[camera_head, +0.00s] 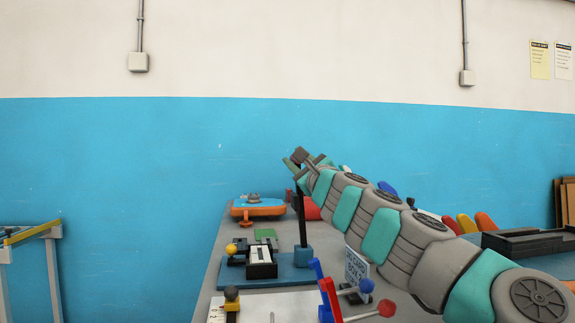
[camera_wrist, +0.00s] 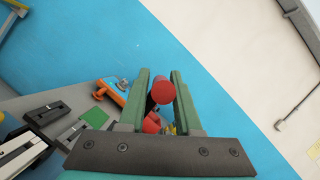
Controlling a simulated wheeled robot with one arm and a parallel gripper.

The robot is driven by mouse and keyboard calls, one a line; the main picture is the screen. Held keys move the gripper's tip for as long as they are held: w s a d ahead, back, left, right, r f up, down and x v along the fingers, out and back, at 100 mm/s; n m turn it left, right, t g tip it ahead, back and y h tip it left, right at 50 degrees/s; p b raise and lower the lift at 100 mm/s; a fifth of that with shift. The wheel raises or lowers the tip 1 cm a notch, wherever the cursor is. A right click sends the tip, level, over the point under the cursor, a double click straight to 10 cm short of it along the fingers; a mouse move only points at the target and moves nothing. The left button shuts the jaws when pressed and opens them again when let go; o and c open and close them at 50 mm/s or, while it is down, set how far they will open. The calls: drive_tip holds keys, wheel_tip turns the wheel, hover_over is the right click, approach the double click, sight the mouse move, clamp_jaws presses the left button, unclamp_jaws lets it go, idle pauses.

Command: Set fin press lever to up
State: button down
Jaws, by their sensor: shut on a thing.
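My gripper (camera_head: 301,163) is raised over the far part of the bench, beside the top of a dark upright post. In the wrist view its two green fingers (camera_wrist: 163,98) are shut on a red round-ended handle (camera_wrist: 162,91), which I take to be the fin press lever. The dark post (camera_head: 301,228) rises from a blue base plate (camera_head: 290,282). The lever's joint to the post is hidden by my gripper and arm, so its exact angle is unclear.
An orange-and-blue device (camera_head: 258,208) stands at the far left of the bench. A black block with a white top (camera_head: 261,262) sits on the blue plate. Red (camera_head: 386,308) and blue (camera_head: 366,286) knobbed levers stand in front. A blue wall (camera_head: 150,190) is behind.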

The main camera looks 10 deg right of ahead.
drive_tip(key=shift+w+d+f, duration=0.1)
drive_tip(key=shift+d+f, duration=0.1)
drive_tip(key=shift+d, duration=0.15)
drive_tip(key=c, duration=0.7)
unclamp_jaws()
drive_tip(key=shift+d+r, duration=0.1)
drive_tip(key=shift+d, duration=0.05)
drive_tip(key=shift+o, duration=0.2)
drive_tip(key=shift+s, duration=0.45)
drive_tip(key=b+v, duration=0.1)
drive_tip(key=v, duration=0.6)
